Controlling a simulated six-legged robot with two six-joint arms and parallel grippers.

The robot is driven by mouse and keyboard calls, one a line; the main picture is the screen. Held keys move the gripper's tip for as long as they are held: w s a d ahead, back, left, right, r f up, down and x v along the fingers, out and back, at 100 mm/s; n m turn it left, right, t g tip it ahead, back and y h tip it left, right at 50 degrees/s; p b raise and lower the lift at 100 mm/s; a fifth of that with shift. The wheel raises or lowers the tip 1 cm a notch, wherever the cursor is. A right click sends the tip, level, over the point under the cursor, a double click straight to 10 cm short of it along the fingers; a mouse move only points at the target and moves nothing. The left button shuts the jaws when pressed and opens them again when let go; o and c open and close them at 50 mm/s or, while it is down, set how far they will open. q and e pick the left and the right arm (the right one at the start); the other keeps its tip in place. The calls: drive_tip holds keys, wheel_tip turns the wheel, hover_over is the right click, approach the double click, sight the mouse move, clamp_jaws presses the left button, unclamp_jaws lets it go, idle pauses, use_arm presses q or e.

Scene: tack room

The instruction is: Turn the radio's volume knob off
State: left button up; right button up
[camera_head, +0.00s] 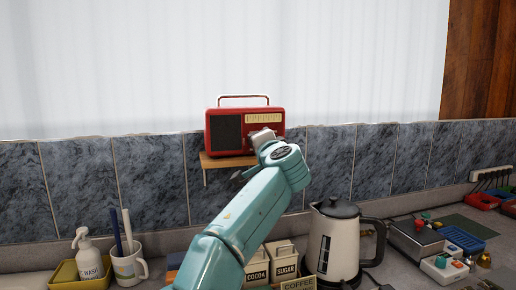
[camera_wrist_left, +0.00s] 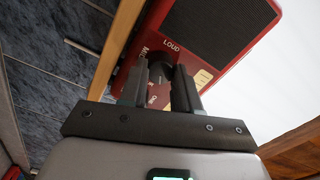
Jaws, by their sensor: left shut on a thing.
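The red radio (camera_head: 236,128) stands on a small wooden shelf (camera_head: 226,162) against the tiled wall. It has a dark speaker grille, a pale dial and a top handle. In the left wrist view the radio (camera_wrist_left: 218,57) appears tilted, and its dark volume knob (camera_wrist_left: 161,73) has labels around it, LOUD among them. My left gripper (camera_wrist_left: 162,88) is shut on the knob, one finger on each side. In the head view my left gripper (camera_head: 263,137) is at the radio's lower right front; its wrist hides the knob. My right gripper is not in view.
Coloured trays and small items crowd the right side. The wall beside the radio is clear.

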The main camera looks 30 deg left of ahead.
use_arm(q)
drive_tip(key=n+b, duration=0.1)
drive_tip(key=n, duration=1)
drive_tip(key=shift+f+n, duration=0.15)
drive_tip(key=shift+n, duration=0.25)
idle(0.4)
drive_tip(key=o, duration=1.1)
drive_tip(key=shift+c, duration=0.2)
drive_tip(key=shift+s, duration=0.1)
drive_tip(key=b+v, duration=1)
drive_tip(key=v, duration=0.6)
drive_tip(key=shift+s+r, duration=0.1)
drive_tip(key=shift+r, duration=0.1)
